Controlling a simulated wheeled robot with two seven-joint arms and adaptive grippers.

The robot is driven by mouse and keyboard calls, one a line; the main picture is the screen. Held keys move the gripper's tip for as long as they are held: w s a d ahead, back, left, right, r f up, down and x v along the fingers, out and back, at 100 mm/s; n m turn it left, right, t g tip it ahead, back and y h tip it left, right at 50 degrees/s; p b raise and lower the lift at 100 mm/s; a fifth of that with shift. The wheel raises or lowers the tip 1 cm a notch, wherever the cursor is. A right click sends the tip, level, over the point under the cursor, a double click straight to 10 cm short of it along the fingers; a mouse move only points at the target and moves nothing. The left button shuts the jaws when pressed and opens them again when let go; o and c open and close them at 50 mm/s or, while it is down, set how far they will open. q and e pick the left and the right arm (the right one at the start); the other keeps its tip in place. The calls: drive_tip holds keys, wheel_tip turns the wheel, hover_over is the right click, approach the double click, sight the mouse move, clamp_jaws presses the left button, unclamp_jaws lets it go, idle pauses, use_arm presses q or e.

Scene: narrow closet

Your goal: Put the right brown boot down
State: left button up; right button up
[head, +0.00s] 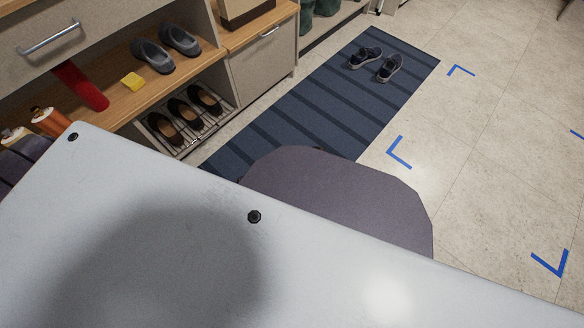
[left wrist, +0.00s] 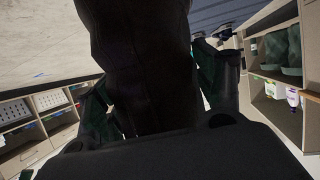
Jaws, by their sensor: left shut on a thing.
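In the left wrist view a large dark, nearly black boot shaft (left wrist: 140,50) fills the middle. It is in deep shade, so its brown colour barely shows, and I cannot tell left from right boot. My left gripper (left wrist: 160,105) is shut on it, with a finger on either side. The boot's foot and sole cannot be made out. The head view shows neither gripper nor the held boot. Blue corner marks (head: 398,152) lie on the bare tile floor at the right of the head view.
A striped blue mat (head: 320,110) bears dark sneakers (head: 389,68). A wooden shelf unit (head: 262,68) stands at the left, with grey shoes (head: 152,55) on top and a rack (head: 201,124) of dark flats below. Open tile lies right of the mat.

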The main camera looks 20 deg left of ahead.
use_arm(q)
drive_tip(key=shift+f, duration=0.15)
use_arm(e)
drive_tip(key=shift+f, duration=0.1)
use_arm(q)
drive_tip(key=o, duration=2)
drive_tip(key=shift+f, duration=0.1)
drive_tip(key=shift+c, duration=0.2)
drive_tip(key=shift+r, duration=0.5)
drive_tip(key=p+v, duration=0.5)
drive_tip(key=v, duration=0.7)
use_arm(e)
wheel_tip(320, 180, up, 6)
drive_tip(key=d, duration=0.1)
drive_tip(key=shift+s+g+h, duration=0.15)
drive_tip(key=shift+g+h, duration=0.25)
use_arm(q)
drive_tip(key=shift+w, duration=0.1)
use_arm(e)
drive_tip(key=shift+s+d+f, duration=0.2)
drive_tip(key=shift+f, duration=0.1)
